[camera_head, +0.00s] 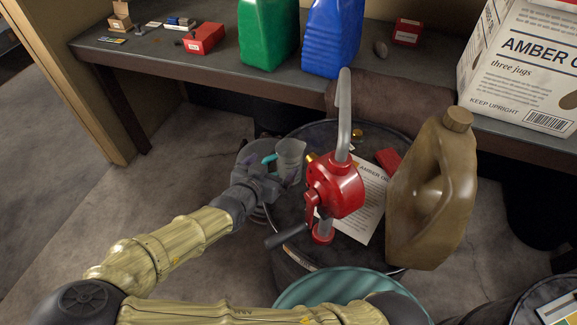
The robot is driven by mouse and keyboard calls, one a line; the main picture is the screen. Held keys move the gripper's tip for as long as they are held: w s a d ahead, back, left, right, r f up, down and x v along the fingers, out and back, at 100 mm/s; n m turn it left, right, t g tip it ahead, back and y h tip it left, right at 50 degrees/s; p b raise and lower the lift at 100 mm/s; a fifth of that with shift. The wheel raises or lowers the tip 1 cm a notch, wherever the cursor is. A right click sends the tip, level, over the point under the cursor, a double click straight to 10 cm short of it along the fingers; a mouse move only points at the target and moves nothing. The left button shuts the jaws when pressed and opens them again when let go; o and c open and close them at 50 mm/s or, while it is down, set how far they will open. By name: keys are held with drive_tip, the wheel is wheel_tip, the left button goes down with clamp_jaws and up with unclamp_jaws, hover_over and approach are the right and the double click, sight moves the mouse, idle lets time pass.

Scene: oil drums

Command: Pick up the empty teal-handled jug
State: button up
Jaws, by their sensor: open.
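A small translucent grey jug (290,153) with a teal handle on its left side stands at the left edge of a dark drum's top (312,135). My gripper (279,176) is open, right at the jug, with its fingers in front of the jug's lower part and handle side. They hide the jug's base. I cannot tell whether the fingers touch it. The inside of the jug is too small to read.
A red hand pump (338,192) with a grey spout rises close right of the jug. A printed sheet (367,200), a red item (388,160) and a large brown jug (432,195) are further right. A bench (225,70) with green and blue jugs stands behind.

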sight(289, 152)
drive_tip(key=shift+x, duration=3.1)
drive_tip(key=shift+s+f+p+x, duration=0.1)
drive_tip(key=shift+f+p+x, duration=0.05)
drive_tip(key=shift+x, duration=1.15)
drive_tip(key=shift+s+f+p+x, duration=0.1)
drive_tip(key=shift+f+p+x, duration=0.05)
drive_tip(key=shift+x, duration=1.15)
drive_tip(key=shift+d, duration=0.15)
drive_tip(key=shift+s, duration=0.1)
drive_tip(key=c, duration=1.4)
wheel_tip(289, 152, up, 10)
drive_tip(key=shift+r, duration=0.1)
